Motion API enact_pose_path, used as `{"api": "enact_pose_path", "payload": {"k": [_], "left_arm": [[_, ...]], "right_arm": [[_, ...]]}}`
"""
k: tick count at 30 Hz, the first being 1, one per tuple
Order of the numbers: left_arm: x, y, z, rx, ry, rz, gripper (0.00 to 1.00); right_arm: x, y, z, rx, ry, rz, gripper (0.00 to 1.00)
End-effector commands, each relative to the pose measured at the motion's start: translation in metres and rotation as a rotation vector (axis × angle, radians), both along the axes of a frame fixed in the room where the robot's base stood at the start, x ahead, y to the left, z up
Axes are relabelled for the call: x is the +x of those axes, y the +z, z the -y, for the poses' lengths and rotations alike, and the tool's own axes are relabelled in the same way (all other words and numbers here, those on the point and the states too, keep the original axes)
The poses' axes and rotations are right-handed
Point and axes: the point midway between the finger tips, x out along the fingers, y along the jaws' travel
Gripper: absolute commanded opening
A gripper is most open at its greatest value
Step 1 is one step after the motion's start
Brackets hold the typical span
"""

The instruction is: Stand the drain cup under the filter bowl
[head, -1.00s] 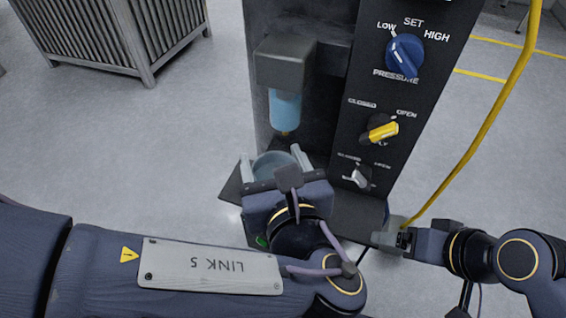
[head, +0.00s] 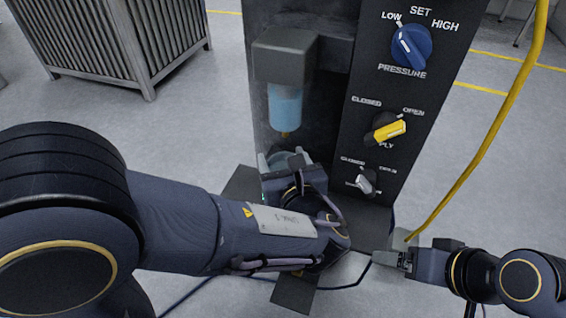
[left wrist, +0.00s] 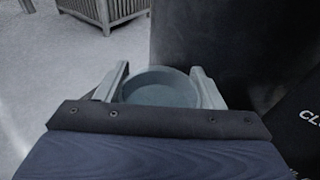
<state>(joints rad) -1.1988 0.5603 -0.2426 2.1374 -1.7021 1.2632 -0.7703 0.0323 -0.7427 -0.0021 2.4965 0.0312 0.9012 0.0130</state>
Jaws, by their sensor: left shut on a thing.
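The filter bowl (head: 285,107) is a translucent blue cylinder hanging under a grey block in the head view, with a small brass-coloured drain tip. The drain cup (head: 289,158) is a grey-blue round cup just below that tip in the picture, mostly hidden by my left wrist. My left gripper (head: 286,156) is shut on it. In the left wrist view, the cup (left wrist: 160,88) sits upright between the two fingers, its open top showing. I cannot tell whether it touches the base plate. My right gripper (head: 393,259) is at the lower right, away from the cup; its jaw state is unclear.
The black panel carries a blue pressure knob (head: 411,46), a yellow supply knob (head: 389,129) and a small grey knob (head: 366,182). A dark base plate (head: 243,186) lies below. A yellow hose (head: 484,151) hangs at right. A slatted crate (head: 118,45) stands at back left.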

Motion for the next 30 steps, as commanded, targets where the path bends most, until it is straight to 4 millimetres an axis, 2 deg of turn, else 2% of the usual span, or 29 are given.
{"api": "enact_pose_path", "payload": {"k": [11, 12, 17, 27, 30], "left_arm": [[0.000, -0.005, 0.000, 0.000, 0.000, 0.000, 0.39], [0.000, -0.005, 0.000, 0.000, 0.001, 0.000, 0.63], [0.000, -0.004, 0.000, 0.000, 0.000, 0.000, 0.84], [0.000, 0.001, 0.000, -0.001, 0.000, 0.001, 0.84], [-0.011, 0.002, 0.004, -0.002, -0.004, 0.000, 0.84]], "right_arm": [[0.000, -0.003, 0.000, 0.000, 0.000, 0.000, 0.83], [0.000, -0.003, 0.000, 0.000, 0.000, 0.000, 0.83], [0.000, -0.002, 0.000, 0.000, 0.000, 0.000, 0.83], [0.000, 0.002, 0.000, 0.000, 0.000, 0.000, 0.83], [0.000, 0.002, 0.000, 0.000, 0.000, 0.000, 0.83]]}}
